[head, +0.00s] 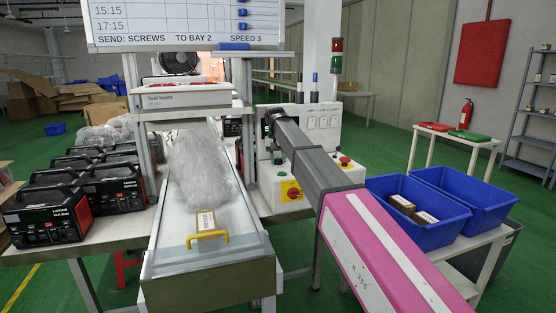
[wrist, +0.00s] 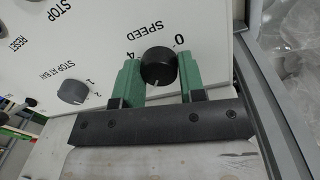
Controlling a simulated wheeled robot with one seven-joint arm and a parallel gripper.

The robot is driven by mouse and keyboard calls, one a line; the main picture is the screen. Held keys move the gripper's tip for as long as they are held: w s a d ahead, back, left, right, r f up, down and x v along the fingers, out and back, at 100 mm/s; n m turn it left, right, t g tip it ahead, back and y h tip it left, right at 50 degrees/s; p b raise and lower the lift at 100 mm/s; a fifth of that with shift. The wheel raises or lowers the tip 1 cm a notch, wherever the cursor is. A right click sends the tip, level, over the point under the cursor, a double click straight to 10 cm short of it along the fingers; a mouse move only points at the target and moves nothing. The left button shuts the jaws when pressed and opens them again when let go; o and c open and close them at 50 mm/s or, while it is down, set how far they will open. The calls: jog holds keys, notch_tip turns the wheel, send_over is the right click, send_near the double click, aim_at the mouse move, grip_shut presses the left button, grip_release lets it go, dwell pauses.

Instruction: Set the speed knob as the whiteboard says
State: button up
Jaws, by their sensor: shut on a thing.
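The whiteboard (head: 190,22) at the top of the head view reads "SEND: SCREWS TO BAY 2 SPEED 3". The black round speed knob (wrist: 158,65) shows in the wrist view on a white panel (wrist: 100,30), beside the word SPEED and the marks 0 and 4. My gripper (wrist: 158,72) is shut on this knob, with one green finger on each side. The knob's pointer and its other marks are not clear, so I cannot read its setting. In the head view my arm hides the knob and most of the gripper.
A grey STOP AT BAY knob (wrist: 73,91) sits beside the speed knob. The control box (head: 325,125) carries a red and yellow switch (head: 292,190). The conveyor (head: 180,255) holds a plastic-wrapped bundle (head: 200,165). Blue bins (head: 430,230) stand at the right.

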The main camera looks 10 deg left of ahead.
aim_at(277, 159)
jog(key=shift+m, duration=1.9)
jog(key=o, duration=0.9)
jog(key=shift+o, duration=0.2)
notch_tip(277, 159, up, 11)
jog(key=shift+a, duration=0.3)
jog(key=shift+f, duration=0.1)
